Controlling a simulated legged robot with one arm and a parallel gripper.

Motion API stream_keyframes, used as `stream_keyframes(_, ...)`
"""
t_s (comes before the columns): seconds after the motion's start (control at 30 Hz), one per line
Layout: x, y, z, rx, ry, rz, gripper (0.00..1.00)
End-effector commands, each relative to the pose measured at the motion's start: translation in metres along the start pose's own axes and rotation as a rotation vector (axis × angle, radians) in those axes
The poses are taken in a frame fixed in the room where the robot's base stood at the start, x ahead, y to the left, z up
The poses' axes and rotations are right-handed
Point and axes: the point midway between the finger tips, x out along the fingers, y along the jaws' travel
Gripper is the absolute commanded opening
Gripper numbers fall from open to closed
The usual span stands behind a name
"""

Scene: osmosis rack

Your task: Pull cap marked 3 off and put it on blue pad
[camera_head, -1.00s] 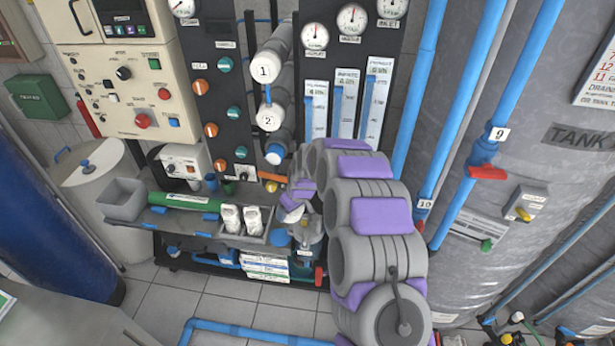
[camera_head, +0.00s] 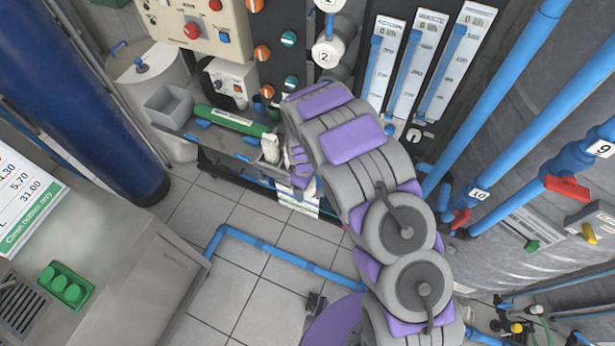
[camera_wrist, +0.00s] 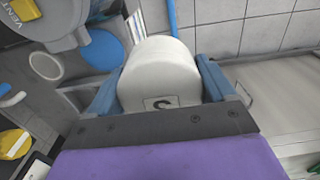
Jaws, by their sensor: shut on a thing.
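In the wrist view my gripper (camera_wrist: 160,82) has its two blue fingers on either side of a white, rounded cap (camera_wrist: 158,62), shut on it. A label on the cap's near face carries a dark, partly hidden mark that looks like a turned 3. A flat blue round disc (camera_wrist: 103,50), which looks like the blue pad, lies beyond the cap to its left, apart from it. In the head view my purple-and-grey arm hides most of the gripper, the cap and the pad. The white end cap marked 2 (camera_head: 325,52) is on its vessel.
Blue pipes (camera_head: 500,100) and a grey tank rise at right. A steel counter (camera_head: 120,270) with a green block (camera_head: 66,287) is at lower left. A blue floor pipe (camera_head: 285,262) crosses the tiles.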

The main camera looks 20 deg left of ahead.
Motion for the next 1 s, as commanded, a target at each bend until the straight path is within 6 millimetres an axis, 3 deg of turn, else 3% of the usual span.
stream_keyframes(1.0, 0.053, 0.075, 0.0, 0.001, 0.003, 0.0, 0.32)
